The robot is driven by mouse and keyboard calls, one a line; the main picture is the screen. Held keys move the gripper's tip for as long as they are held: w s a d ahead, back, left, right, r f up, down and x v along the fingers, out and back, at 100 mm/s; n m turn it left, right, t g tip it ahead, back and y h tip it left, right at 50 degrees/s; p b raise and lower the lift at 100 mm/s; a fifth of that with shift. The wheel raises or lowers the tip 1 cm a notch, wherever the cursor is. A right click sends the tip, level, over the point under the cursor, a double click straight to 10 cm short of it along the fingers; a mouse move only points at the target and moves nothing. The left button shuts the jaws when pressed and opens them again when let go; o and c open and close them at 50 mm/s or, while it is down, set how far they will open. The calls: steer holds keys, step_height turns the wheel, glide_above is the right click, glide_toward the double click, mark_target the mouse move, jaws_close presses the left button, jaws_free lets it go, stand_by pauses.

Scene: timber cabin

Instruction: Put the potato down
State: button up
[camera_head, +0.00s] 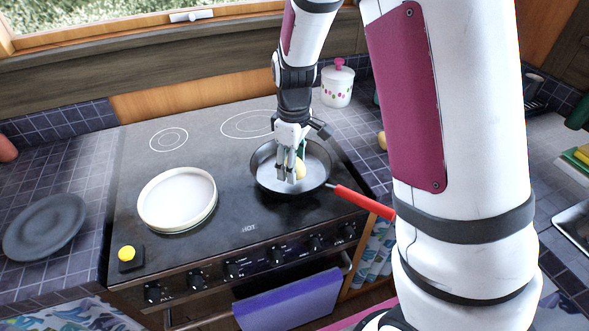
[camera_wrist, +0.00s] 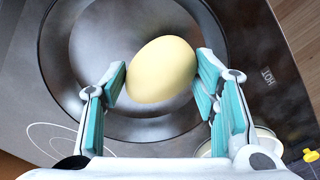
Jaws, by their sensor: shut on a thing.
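The potato (camera_head: 300,169) is pale yellow and smooth. In the wrist view the potato (camera_wrist: 162,70) sits between the two teal-padded fingers of my gripper (camera_wrist: 160,82), which is shut on it. In the head view my gripper (camera_head: 292,172) points down into a dark frying pan (camera_head: 262,180) with a red handle, so the potato is over or in the pan. The pan's round dark rim (camera_wrist: 60,75) surrounds it in the wrist view. I cannot tell whether the potato touches the pan bottom.
The pan stands on the right front of a black stove top (camera_head: 130,180). A dark plate (camera_head: 45,226) lies on the left counter. A white lidded jar (camera_head: 337,88) stands behind right. A small yellow thing (camera_head: 127,254) sits at the front left.

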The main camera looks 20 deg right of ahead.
steer(key=shift+w+d+f, duration=0.15)
steer(key=shift+w+d, duration=0.15)
steer(key=c, duration=0.4)
steer(key=shift+f, duration=1.6)
steer(key=shift+f, duration=0.1)
steer(key=o, duration=1.6)
steer(key=shift+o, duration=0.2)
